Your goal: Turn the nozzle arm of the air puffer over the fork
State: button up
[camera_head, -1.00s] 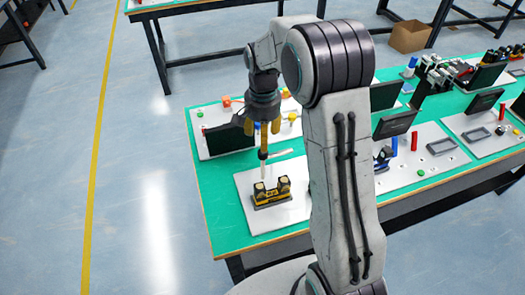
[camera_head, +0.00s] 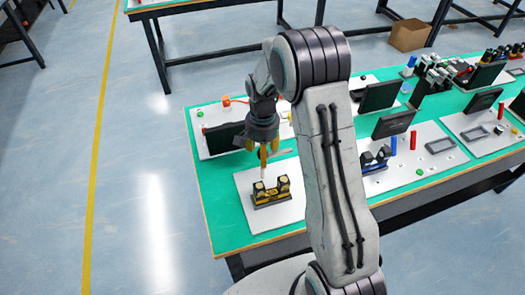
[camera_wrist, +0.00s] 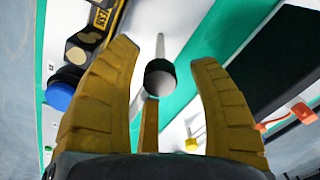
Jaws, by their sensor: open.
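The air puffer has a dark round post head (camera_wrist: 160,78) in the wrist view, between my open fingers. A pale thin bar, seemingly its nozzle arm (camera_wrist: 160,46), extends from it away from the palm. In the head view the bar (camera_head: 282,153) shows to the right of my gripper (camera_head: 263,160). My gripper is open above the white board, its yellow fingers (camera_wrist: 160,95) around the post head; contact cannot be told. The black and yellow block with two upright posts, seemingly the fork (camera_head: 271,193), stands just in front of the gripper; the bar is not over it.
The white board (camera_head: 285,217) lies on a green table (camera_head: 222,229). A black panel (camera_head: 226,139) stands behind the gripper. Other boards with panels and coloured parts lie to the right. A blue cap (camera_wrist: 60,96) is near my left finger in the wrist view.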

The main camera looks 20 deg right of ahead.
jog(key=shift+c, duration=0.3)
grip_shut()
jog(key=shift+m, duration=0.3)
jog(key=shift+f+m+b, duration=0.15)
jog(key=shift+m+b, duration=0.55)
jog(key=shift+m, duration=0.3)
jog(key=m+b, duration=0.1)
jog(key=m, duration=0.4)
jog(key=shift+b, duration=0.4)
jog(key=m+b, duration=0.1)
jog(key=m, duration=0.4)
jog(key=shift+s, duration=0.1)
jog(key=shift+m+b, duration=0.4)
jog(key=shift+m, duration=1.8)
